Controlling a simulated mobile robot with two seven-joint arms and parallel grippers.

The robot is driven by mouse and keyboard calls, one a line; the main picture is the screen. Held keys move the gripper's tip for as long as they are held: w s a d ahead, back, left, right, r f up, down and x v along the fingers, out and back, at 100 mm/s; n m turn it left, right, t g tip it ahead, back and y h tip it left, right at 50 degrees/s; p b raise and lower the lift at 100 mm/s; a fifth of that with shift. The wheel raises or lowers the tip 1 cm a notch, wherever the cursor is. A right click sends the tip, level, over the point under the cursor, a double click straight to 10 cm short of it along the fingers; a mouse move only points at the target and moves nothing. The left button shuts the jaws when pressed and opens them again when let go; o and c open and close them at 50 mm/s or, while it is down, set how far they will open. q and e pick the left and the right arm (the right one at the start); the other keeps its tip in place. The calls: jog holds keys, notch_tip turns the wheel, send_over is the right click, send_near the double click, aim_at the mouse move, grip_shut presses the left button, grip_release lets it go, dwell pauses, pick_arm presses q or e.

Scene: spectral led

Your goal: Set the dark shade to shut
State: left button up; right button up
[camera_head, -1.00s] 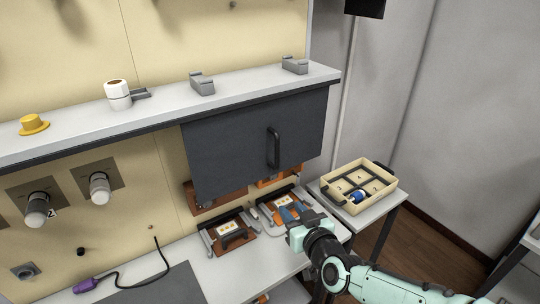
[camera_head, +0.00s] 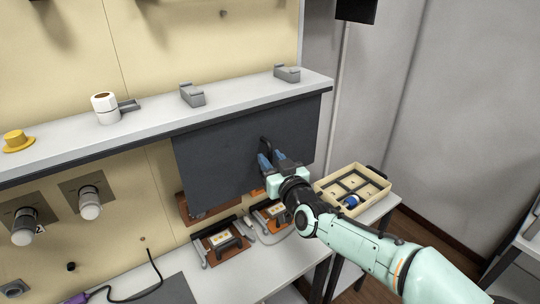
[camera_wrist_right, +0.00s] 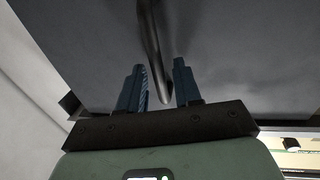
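The dark shade (camera_head: 215,160) is a flat dark grey panel hanging below the front of the grey shelf. It is tilted outward, and things on the bench show beneath its lower edge. Its black bar handle (camera_head: 265,146) is near its right side, partly hidden by my right gripper (camera_head: 269,161). In the right wrist view, the handle (camera_wrist_right: 151,45) comes down between the two blue fingers of the right gripper (camera_wrist_right: 160,85), with a gap visible on each side. The right gripper is open around the handle's lower end. My left gripper is not in view.
A cream divided tray (camera_head: 352,190) stands on a side table at right. Brown fixtures (camera_head: 222,242) sit on the bench under the shade. The shelf (camera_head: 150,122) carries grey brackets, a white roll (camera_head: 105,108) and a yellow hat-shaped piece (camera_head: 17,141).

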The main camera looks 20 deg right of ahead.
jog(key=shift+w+a, duration=0.1)
jog(key=shift+w, duration=0.55)
grip_shut()
jog(key=shift+s+a, duration=0.1)
